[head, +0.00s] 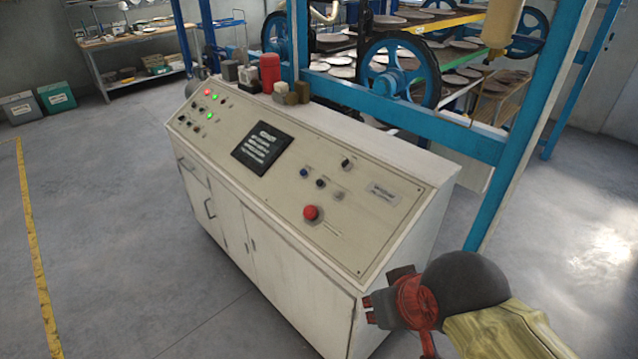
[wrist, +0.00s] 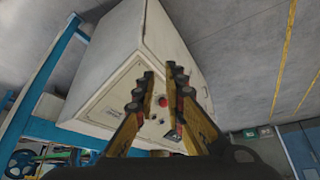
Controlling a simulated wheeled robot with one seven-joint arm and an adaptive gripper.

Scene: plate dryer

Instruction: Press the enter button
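A cream control console (head: 300,170) has a sloped panel with several buttons and knobs. A black display (head: 262,147) is at its middle. I cannot read any label as "enter". My gripper (head: 383,291) is by the console's near right corner, apart from the panel buttons. In the wrist view my gripper (wrist: 162,74) has its two yellow fingers spread with nothing held, and the red button (wrist: 163,102) shows between them.
Green and red lights (head: 209,115) sit at the panel's far left. Red and grey items (head: 270,73) stand on the console top. A blue frame (head: 400,125) with wheels and plate racks stands behind. Grey floor (head: 120,230) is clear to the left.

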